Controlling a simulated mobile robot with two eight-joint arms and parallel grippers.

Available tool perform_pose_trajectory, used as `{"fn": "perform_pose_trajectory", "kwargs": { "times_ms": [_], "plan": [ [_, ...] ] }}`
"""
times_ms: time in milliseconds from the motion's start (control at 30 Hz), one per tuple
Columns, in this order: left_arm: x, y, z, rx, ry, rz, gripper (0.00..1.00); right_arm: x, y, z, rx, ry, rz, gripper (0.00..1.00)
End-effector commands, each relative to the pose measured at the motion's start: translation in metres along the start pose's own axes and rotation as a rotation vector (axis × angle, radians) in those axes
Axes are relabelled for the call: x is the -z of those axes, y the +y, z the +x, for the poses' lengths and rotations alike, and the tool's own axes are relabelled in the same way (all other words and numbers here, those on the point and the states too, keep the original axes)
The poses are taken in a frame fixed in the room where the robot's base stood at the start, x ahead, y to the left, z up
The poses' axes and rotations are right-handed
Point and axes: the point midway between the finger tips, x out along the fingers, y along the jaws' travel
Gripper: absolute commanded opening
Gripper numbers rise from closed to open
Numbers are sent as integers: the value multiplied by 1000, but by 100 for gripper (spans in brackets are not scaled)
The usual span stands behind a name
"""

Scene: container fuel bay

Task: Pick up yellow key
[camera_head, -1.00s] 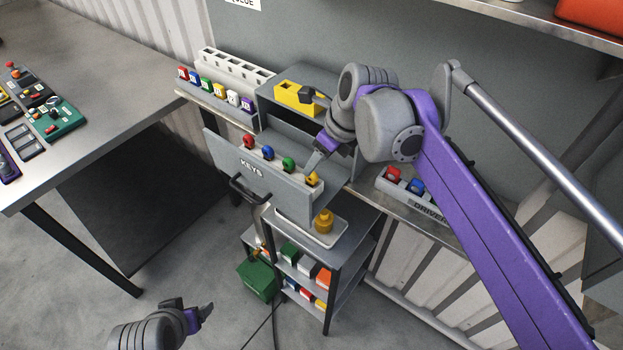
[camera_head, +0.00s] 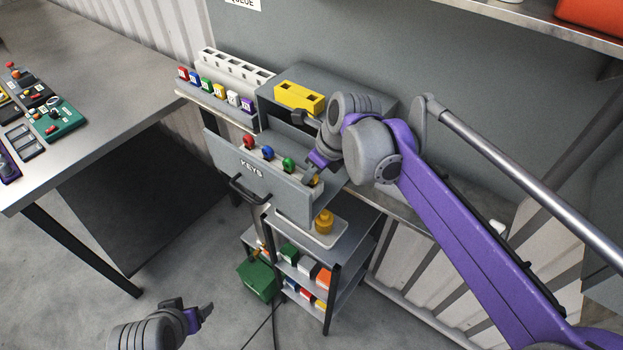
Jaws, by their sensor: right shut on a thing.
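The yellow key (camera_head: 317,181) stands at the right end of the row in the open drawer marked KEYS (camera_head: 250,172). My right gripper (camera_head: 312,178) is at that key, reaching down from above, and is shut on it. The fingers and wrist hide much of the key, and I cannot see whether it is clear of its slot. My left gripper (camera_head: 207,310) is low at the bottom left, far from the drawer; its fingers are too small and side-on to read.
Red (camera_head: 248,142), blue (camera_head: 267,152) and green (camera_head: 288,163) keys stand beside it in the drawer. A yellow block (camera_head: 299,96) sits on the cabinet behind. A yellow knobbed object (camera_head: 324,222) rests on a tray below. A workbench (camera_head: 100,110) stands at left.

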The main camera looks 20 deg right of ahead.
Motion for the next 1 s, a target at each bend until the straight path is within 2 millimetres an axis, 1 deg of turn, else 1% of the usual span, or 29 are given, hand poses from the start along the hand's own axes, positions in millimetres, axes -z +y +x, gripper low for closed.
{"fn": "perform_pose_trajectory", "kwargs": {
  "times_ms": [400, 567, 767, 1000],
  "plan": [
    [0, 0, 0, 0, 0, 0, 76, 0, 0, 0, 0, 0, 0, 0],
    [0, 0, 0, 0, 0, 0, 76, -3, 0, -8, 0, 0, 0, 0],
    [2, 0, -2, 0, 2, 0, 76, -13, 0, -32, 0, 0, 0, 0],
    [4, 0, -4, 0, 4, 0, 76, -29, 0, -71, 0, 0, 0, 0]
  ]
}}
